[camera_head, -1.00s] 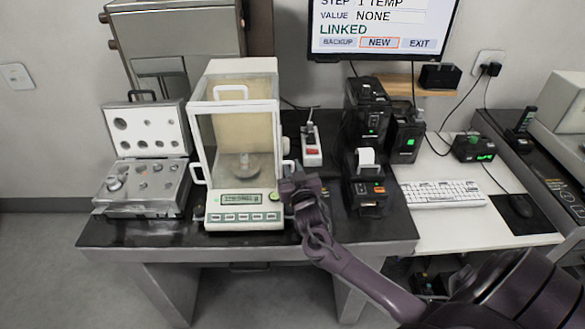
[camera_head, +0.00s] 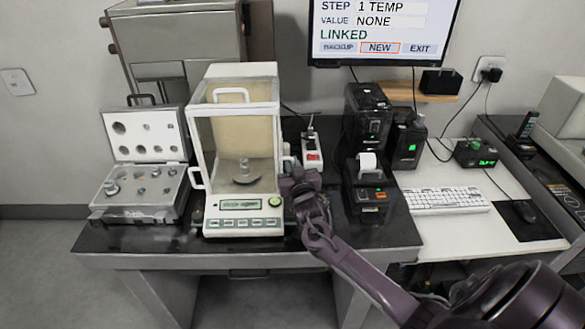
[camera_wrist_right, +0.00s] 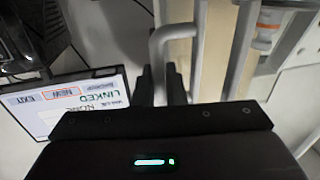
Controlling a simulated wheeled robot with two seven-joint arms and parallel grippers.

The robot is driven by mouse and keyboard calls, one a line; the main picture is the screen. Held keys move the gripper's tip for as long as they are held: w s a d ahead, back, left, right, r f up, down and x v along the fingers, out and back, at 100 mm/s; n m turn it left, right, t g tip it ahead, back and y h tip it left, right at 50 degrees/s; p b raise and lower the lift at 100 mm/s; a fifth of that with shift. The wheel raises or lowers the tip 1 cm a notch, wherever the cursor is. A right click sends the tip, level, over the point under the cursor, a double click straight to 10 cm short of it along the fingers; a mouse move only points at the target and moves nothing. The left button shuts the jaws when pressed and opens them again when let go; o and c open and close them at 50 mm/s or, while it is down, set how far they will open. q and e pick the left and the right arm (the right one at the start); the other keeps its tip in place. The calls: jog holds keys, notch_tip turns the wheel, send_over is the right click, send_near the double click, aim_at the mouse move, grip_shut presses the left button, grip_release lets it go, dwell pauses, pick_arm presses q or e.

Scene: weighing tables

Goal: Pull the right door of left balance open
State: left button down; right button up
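The left balance (camera_head: 241,215) is a white scale with a glass draft shield on the dark table in the head view. A small metal weight (camera_head: 244,165) stands on its round pan inside. The right door's white handle (camera_wrist_right: 158,48) shows in the wrist view. My right gripper (camera_head: 287,181) is at the balance's right side. In the wrist view its dark fingers (camera_wrist_right: 160,84) lie close on both sides of the handle bar and look shut on it. The door's edge is largely hidden in the head view, and I see no clear opening. My left gripper is not in view.
An open weight case (camera_head: 140,195) stands left of the balance. A monitor (camera_head: 385,30) hangs behind.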

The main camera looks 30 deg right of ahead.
jog(key=shift+o, duration=1.4)
jog(key=b+v, duration=0.1)
jog(key=v, duration=0.6)
jog(key=shift+s+a, duration=0.15)
jog(key=shift+s, duration=0.2)
